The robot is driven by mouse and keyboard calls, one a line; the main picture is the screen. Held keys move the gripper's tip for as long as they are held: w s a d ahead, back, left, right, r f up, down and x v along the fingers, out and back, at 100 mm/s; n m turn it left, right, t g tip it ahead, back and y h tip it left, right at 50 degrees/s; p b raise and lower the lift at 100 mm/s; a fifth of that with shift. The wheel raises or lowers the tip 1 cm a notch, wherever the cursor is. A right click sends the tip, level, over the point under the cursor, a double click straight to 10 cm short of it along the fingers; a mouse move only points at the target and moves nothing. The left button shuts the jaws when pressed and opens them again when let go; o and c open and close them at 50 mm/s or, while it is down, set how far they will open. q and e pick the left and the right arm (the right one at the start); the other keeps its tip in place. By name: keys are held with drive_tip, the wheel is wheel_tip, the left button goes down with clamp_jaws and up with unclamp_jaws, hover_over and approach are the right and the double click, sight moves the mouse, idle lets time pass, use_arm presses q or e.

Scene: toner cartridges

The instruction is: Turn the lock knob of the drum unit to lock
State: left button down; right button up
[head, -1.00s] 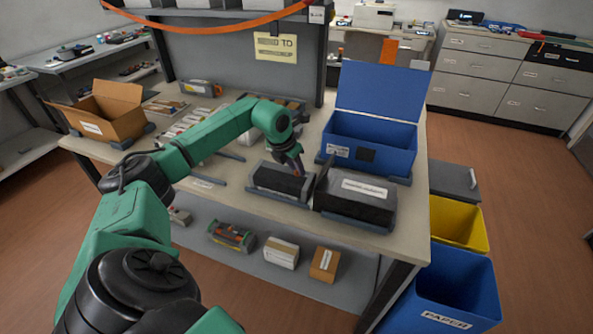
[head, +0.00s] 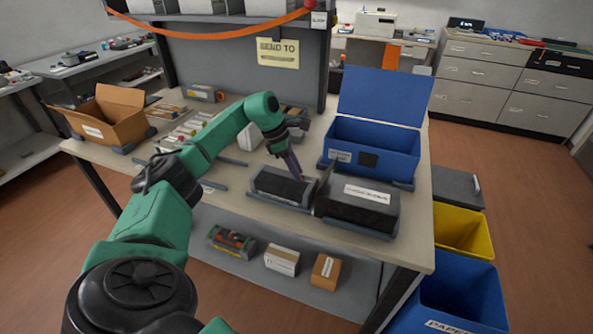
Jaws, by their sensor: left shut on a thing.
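The drum unit (head: 275,184) is a long dark block lying in a low grey cradle near the table's front edge. My left gripper (head: 300,178) reaches down from above, its tips at the right rear end of the drum unit. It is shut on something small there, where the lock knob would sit. The knob is too small and too covered by the fingertips to make out, and its turn position cannot be read. My right gripper is out of view.
A dark labelled box (head: 358,210) stands close on the right of the drum unit. An open blue bin (head: 393,158) is behind it. An open cardboard box (head: 115,128) sits at the table's left. Several small items lie in the middle left of the table (head: 222,220).

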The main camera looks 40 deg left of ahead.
use_arm(q)
drive_tip(key=shift+w+m+g+h, duration=0.15)
drive_tip(key=shift+m+g, duration=0.15)
drive_tip(key=shift+m, duration=0.55)
drive_tip(key=shift+m+g+h, duration=0.15)
drive_tip(key=shift+m+g, duration=0.15)
drive_tip(key=shift+m, duration=0.55)
drive_tip(key=c, duration=0.9)
unclamp_jaws()
drive_tip(key=shift+c, duration=0.2)
drive_tip(key=b+v, duration=0.1)
drive_tip(key=v, duration=0.5)
drive_tip(key=shift+w, duration=0.1)
drive_tip(key=p+v, duration=0.2)
drive_tip(key=v, duration=0.6)
drive_tip(key=shift+r, duration=0.4)
